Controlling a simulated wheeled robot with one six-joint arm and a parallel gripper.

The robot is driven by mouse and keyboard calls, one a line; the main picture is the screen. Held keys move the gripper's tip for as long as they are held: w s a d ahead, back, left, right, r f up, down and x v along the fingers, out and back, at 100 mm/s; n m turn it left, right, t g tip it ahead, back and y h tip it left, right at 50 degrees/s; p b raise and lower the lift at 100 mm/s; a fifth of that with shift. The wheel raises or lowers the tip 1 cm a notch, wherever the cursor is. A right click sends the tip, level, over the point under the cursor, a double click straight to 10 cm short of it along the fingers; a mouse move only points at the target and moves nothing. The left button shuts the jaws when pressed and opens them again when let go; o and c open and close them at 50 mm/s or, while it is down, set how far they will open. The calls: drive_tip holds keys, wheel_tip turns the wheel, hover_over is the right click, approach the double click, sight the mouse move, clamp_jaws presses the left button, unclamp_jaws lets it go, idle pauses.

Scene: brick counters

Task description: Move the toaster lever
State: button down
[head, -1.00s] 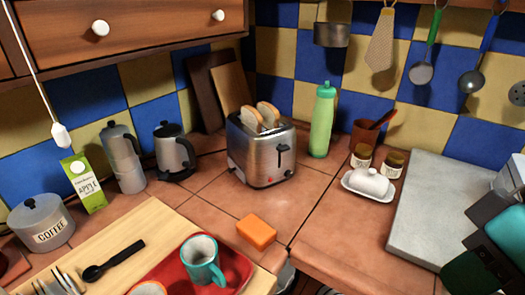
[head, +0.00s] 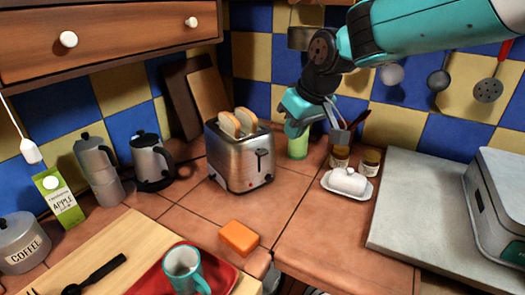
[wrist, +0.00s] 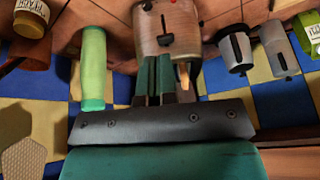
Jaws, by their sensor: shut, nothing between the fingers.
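The silver toaster (head: 233,170) stands on the tiled counter with two slices of bread (head: 240,121) in its top. Its dark lever (head: 261,154) sits high on the end face turned toward the head camera. My gripper (head: 287,122) hangs to the right of the toaster, in front of the green bottle, empty and apart from the lever. In the wrist view, the picture is upside down; the gripper's shut dark green fingers (wrist: 153,60) point toward the toaster (wrist: 180,17), just below its lever (wrist: 166,39) in the picture.
The green bottle (head: 298,143) stands right of the toaster, partly hidden by my gripper. A black-and-silver kettle (head: 150,162) is on the left. An orange sponge (head: 239,237) lies in front; counter between is clear.

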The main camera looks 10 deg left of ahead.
approach(263, 152)
drive_tip(key=shift+s+f+t, duration=0.1)
drive_tip(key=shift+s+t, duration=0.1)
drive_tip(key=shift+t, duration=0.2)
drive_tip(key=shift+b+x, duration=1.4)
drive_tip(key=shift+x, duration=2.1)
drive_tip(key=f+b, duration=0.1)
drive_tip(key=s+d+f+b, duration=0.1)
drive_tip(key=f, duration=0.1)
drive_tip(key=s+d+f+b, duration=0.1)
drive_tip(key=shift+s+f+b, duration=0.1)
drive_tip(key=shift+f+b, duration=0.2)
drive_tip(key=shift+b, duration=0.05)
drive_tip(key=shift+d, duration=0.1)
